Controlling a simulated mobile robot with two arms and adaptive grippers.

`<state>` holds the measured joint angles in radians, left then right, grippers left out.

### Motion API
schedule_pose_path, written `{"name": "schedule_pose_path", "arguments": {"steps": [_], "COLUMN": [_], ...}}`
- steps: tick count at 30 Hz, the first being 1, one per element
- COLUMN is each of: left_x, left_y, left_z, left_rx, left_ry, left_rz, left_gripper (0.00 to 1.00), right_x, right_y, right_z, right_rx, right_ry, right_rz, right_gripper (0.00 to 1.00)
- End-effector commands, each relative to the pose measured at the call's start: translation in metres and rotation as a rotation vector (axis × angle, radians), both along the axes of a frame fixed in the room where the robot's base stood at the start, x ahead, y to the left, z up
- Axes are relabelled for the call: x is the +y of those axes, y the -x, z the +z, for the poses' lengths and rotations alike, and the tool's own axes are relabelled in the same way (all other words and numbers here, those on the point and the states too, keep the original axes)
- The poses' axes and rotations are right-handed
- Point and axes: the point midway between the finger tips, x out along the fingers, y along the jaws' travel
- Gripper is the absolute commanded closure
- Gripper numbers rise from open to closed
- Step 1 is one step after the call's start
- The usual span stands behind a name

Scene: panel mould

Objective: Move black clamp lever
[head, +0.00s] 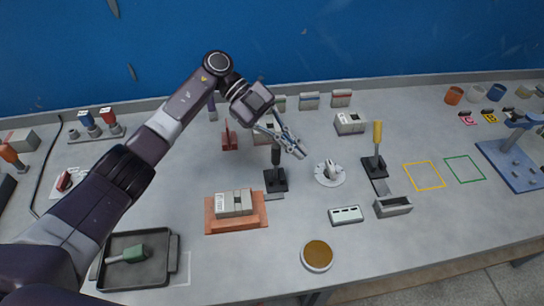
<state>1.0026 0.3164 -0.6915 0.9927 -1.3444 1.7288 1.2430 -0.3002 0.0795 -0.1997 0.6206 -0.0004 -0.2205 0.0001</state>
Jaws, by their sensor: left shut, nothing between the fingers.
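The black clamp lever (276,156) stands roughly upright on a dark square base in the middle of the table. My left gripper (296,148) is at the top of this lever, with its fingers just to the right of the lever's upper end. The fingers are shut with nothing between them. Whether they touch the lever I cannot tell. The gripper hides part of the lever's top. My right gripper is out of view.
A yellow-handled lever (377,140) and a round white dial (330,173) stand to the right. An orange tray (210,222) with a grey block lies in front. A dark tray (160,270) holds a green-handled tool. Yellow and green outlined squares at right are empty.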

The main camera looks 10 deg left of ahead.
Motion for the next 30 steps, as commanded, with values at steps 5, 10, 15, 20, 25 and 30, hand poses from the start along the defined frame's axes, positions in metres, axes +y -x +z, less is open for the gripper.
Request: {"name": "schedule_pose_path", "arguments": {"steps": [5,10,15,20,25,30], "left_x": [-0.017,-0.02,-0.01,0.01,0.035,0.062], "left_y": [0.018,0.032,0.046,0.06,0.075,0.093], "left_z": [-0.024,-0.037,-0.046,-0.05,-0.049,-0.045], "left_rx": [-0.14,-0.291,-0.451,-0.624,-0.782,-0.936], "left_ry": [0.22,0.375,0.475,0.517,0.507,0.457], "left_rz": [0.059,0.155,0.277,0.411,0.522,0.618], "left_gripper": [1.0,1.0,1.0,1.0,1.0,1.0], "right_x": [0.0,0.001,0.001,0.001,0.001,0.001], "right_y": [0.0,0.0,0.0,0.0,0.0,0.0], "right_z": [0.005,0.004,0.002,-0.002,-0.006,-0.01], "right_rx": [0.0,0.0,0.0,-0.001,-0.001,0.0], "right_ry": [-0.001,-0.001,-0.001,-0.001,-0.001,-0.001], "right_rz": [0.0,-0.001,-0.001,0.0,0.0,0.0], "right_gripper": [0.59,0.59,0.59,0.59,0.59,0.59]}}
